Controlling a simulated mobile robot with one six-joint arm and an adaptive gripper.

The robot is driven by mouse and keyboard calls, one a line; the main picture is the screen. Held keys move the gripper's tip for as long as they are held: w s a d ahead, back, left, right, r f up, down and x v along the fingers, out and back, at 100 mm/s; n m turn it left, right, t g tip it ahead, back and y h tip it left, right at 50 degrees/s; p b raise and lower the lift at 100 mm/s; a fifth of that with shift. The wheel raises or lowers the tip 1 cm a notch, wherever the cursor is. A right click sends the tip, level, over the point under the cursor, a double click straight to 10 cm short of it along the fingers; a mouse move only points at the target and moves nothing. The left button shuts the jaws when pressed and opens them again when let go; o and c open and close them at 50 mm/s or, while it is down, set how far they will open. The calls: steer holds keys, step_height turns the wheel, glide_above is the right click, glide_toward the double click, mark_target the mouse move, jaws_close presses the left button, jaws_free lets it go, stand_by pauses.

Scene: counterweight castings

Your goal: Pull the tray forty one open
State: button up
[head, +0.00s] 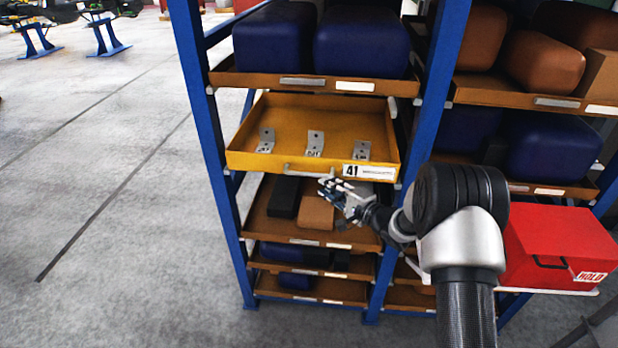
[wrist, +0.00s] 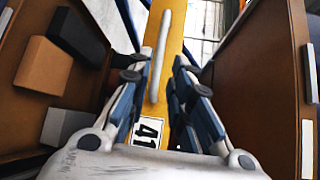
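The yellow tray forty one (head: 290,163) sits in the blue rack, with a "41" label at the right of its front. Its inside shows in the head view, with three grey metal brackets in it. A pale bar handle (head: 303,173) runs across the middle of its front. My gripper (head: 326,186) is just below and in front of the handle's right end. In the wrist view my gripper (wrist: 161,62) is open, and the handle (wrist: 160,55) lies between its fingers with gaps on both sides. I cannot tell how deep the handle lies between them.
A brown shelf with dark blue castings (head: 360,42) is above the tray. Lower shelves hold black, tan and blue blocks (head: 316,212). A blue post (head: 430,80) stands right of the tray. A red box (head: 558,245) is at the right.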

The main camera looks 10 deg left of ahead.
mark_target(311, 175)
steer(key=b+x, duration=0.2)
steer(key=x, duration=0.8)
steer(key=shift+w, duration=0.1)
jaws_close()
